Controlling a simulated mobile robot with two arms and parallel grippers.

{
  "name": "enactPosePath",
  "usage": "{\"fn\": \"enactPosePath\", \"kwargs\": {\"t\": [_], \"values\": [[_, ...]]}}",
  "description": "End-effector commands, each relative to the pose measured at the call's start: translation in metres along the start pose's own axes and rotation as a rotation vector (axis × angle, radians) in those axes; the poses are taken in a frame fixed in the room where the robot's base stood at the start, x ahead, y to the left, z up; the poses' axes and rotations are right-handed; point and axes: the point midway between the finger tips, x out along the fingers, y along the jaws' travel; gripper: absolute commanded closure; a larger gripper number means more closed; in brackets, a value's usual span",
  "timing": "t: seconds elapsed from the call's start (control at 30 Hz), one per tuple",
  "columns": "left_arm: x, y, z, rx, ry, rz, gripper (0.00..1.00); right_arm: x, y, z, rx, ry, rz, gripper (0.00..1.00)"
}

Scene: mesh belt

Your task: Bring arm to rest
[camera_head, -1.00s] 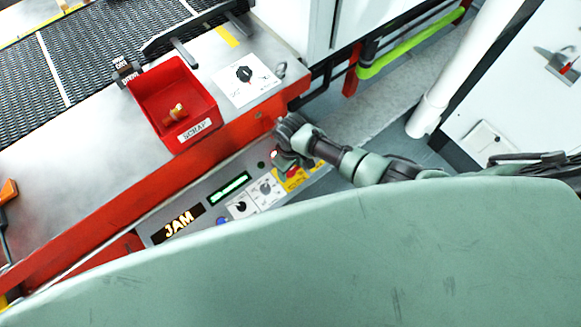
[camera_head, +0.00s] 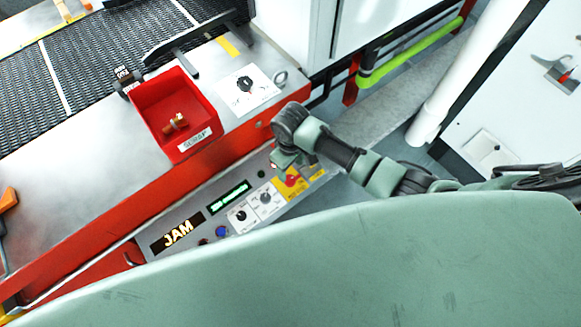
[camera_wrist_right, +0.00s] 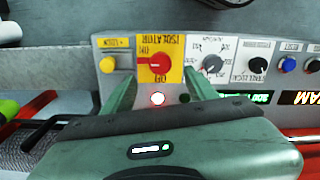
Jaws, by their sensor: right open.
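My right arm comes in from the right in the head view, with its gripper (camera_head: 287,160) over the right end of the control panel (camera_head: 190,213). In the right wrist view the two green fingers of this gripper (camera_wrist_right: 158,92) stand apart with nothing between them. Past the fingertips is a red rotary knob (camera_wrist_right: 153,66) on a yellow isolator plate. A lit round lamp (camera_wrist_right: 157,99) shows between the fingers. My left gripper is not in either view.
A red scrap bin (camera_head: 172,95) holding a brass-coloured part (camera_head: 175,123) stands on the metal deck beside the mesh belt (camera_head: 100,65). The panel display (camera_head: 178,234) reads JAM. My green body covers the lower picture.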

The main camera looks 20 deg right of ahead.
Motion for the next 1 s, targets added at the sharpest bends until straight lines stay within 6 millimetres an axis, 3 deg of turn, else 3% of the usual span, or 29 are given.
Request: {"fn": "enactPosePath", "kwargs": {"t": [0.37, 0.53, 0.73, 1.0], "values": [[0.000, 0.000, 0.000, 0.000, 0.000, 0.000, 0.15, 0.000, 0.000, 0.000, 0.000, 0.001, 0.000, 0.43], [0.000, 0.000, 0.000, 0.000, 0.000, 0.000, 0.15, -0.003, -0.022, 0.010, -0.002, 0.033, -0.030, 0.43], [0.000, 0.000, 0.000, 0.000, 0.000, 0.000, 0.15, -0.032, -0.065, 0.051, 0.059, 0.158, -0.085, 0.43], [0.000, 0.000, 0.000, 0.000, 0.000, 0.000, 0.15, -0.082, -0.059, 0.114, 0.202, 0.258, -0.039, 0.43]]}}
